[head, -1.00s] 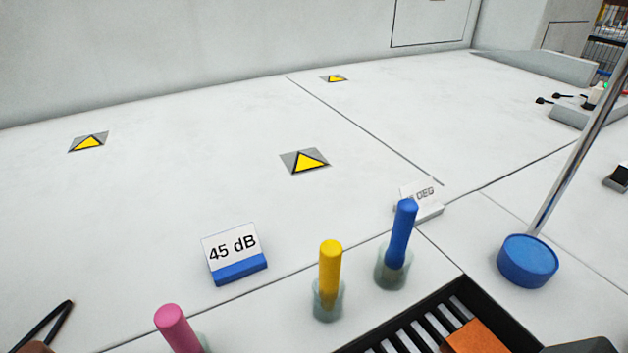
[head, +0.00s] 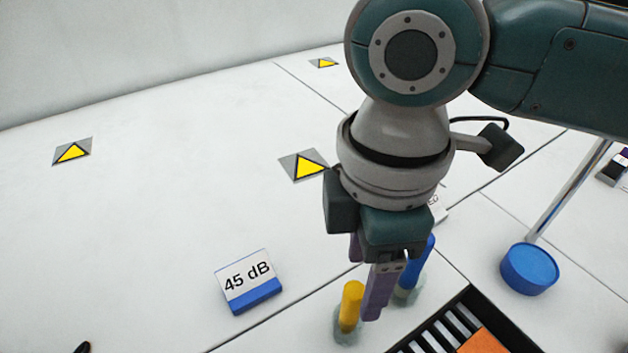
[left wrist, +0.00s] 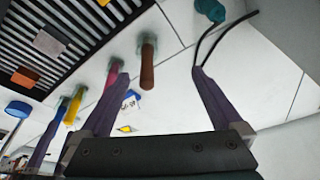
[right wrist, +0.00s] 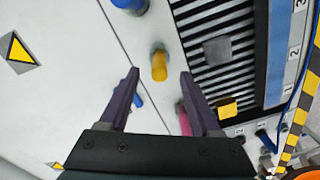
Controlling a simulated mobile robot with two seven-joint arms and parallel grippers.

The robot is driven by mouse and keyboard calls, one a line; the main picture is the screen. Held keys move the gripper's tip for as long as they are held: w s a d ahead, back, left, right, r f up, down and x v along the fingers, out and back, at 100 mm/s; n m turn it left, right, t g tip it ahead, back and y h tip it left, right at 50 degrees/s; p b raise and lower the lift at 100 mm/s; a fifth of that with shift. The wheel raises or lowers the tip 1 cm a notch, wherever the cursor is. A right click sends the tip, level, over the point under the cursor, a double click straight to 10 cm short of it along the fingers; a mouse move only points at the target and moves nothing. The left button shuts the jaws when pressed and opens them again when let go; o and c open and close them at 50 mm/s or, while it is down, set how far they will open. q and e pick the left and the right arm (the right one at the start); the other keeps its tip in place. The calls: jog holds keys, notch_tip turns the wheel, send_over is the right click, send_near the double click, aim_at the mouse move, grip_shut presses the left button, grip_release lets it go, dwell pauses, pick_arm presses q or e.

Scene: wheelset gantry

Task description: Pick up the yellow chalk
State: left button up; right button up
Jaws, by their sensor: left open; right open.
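The yellow chalk (head: 350,306) stands upright in a small clear holder on the white bench. My right gripper (head: 364,284) points down at it, its near finger just right of the chalk in the head view. In the right wrist view the yellow chalk (right wrist: 159,66) shows in the gap between the open fingertips (right wrist: 161,75); I cannot tell whether they touch it. My left gripper (left wrist: 160,75) is open and empty, with a brown stick (left wrist: 147,65) beyond its fingers. The yellow chalk (left wrist: 74,106) also shows in the left wrist view.
The blue chalk (head: 418,262) stands close behind my right gripper. A pink chalk (right wrist: 185,121) is on the other side. A black slotted tray (head: 420,338) lies at the right front. A "45 dB" block (head: 248,282) sits left. A blue-based pole (head: 529,269) stands right.

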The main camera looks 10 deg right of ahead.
aim_at(356, 289)
jog(key=f, duration=0.3)
jog(key=f+b, duration=0.1)
jog(key=f, duration=0.1)
jog(key=shift+a+f, duration=0.3)
jog(key=shift+f, duration=0.05)
grip_shut()
